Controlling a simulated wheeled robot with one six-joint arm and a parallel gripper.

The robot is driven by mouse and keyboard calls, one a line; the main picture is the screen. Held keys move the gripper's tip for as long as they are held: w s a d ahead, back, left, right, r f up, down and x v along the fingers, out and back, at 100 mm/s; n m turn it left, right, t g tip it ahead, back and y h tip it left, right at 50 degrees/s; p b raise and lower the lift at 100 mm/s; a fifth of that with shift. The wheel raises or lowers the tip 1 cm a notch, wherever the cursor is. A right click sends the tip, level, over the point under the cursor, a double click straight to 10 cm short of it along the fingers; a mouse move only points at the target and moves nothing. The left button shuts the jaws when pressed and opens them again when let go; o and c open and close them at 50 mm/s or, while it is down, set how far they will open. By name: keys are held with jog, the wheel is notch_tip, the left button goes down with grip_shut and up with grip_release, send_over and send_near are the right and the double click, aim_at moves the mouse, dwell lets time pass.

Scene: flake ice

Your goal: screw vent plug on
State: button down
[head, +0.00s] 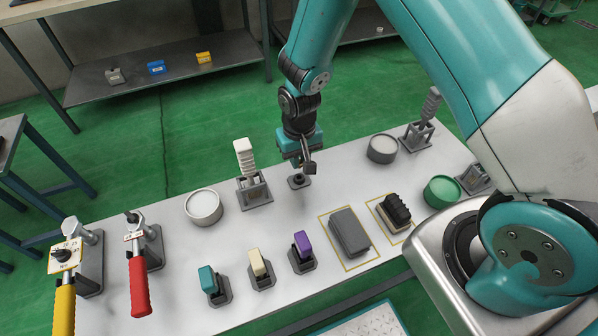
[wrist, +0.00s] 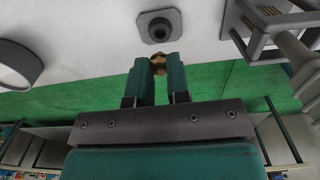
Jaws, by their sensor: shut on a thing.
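My gripper (wrist: 159,75) is shut on a small brass-coloured plug (wrist: 158,64), which shows between the teal fingertips in the wrist view. A grey plate with a dark round port (wrist: 160,27) lies on the white table just beyond the fingertips, and the plug is apart from it in that view. In the head view my gripper (head: 306,168) hangs low over the table, close above and beside the port (head: 299,182). The plug cannot be made out in the head view.
A white ribbed part in a grey stand (head: 254,188) and a round white-topped tub (head: 203,207) stand left of the port. Another round tub (head: 382,148) is to the right. Coloured blocks, a grey case (head: 349,233) and two levers (head: 139,285) occupy the front.

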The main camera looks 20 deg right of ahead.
jog(key=shift+r+p, duration=0.55)
jog(key=shift+r, duration=0.4)
